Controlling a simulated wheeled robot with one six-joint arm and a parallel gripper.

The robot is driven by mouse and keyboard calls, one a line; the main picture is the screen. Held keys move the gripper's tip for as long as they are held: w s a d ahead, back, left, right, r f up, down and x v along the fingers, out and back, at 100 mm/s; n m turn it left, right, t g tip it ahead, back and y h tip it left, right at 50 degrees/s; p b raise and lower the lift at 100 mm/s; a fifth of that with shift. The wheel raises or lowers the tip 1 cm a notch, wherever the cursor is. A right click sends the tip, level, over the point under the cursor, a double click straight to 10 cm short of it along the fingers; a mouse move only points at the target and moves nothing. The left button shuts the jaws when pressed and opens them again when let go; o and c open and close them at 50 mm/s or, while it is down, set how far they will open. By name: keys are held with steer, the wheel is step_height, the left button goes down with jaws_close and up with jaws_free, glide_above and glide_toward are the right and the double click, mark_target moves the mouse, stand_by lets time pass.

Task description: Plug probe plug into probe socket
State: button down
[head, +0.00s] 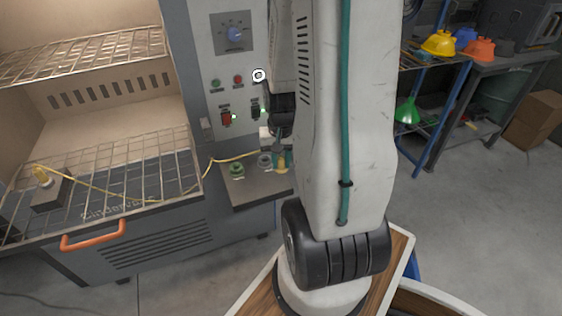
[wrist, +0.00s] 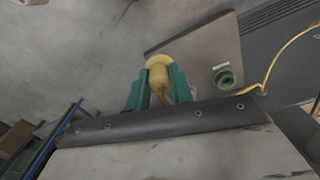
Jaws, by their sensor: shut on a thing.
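My gripper (wrist: 153,92) has green fingers and is shut on the yellow probe plug (wrist: 158,75). The plug's wide round end points away from my wrist. In the head view my gripper (head: 281,158) is above the right part of a grey ledge, largely hidden by my arm. A green ring socket (head: 237,170) sits on the ledge to the left of it; it also shows in the wrist view (wrist: 226,78), right of the plug and apart from it. A grey ring (head: 264,160) lies between them in the head view. I cannot tell which ring is the probe socket.
A yellow cable (head: 182,203) runs from a block (head: 47,189) on the oven rack to the ledge (head: 258,190). The control panel (head: 232,85) stands behind. An orange handle (head: 93,236) juts out at front left. A shelf with hard hats (head: 440,43) is at right.

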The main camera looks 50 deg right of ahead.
steer(key=w+f, duration=0.2)
steer(key=w, duration=0.7)
steer(key=w+f, duration=0.3)
steer(key=w, duration=0.7)
steer(key=shift+a+f, duration=0.2)
steer(key=shift+a, duration=0.05)
stand_by(1.6)
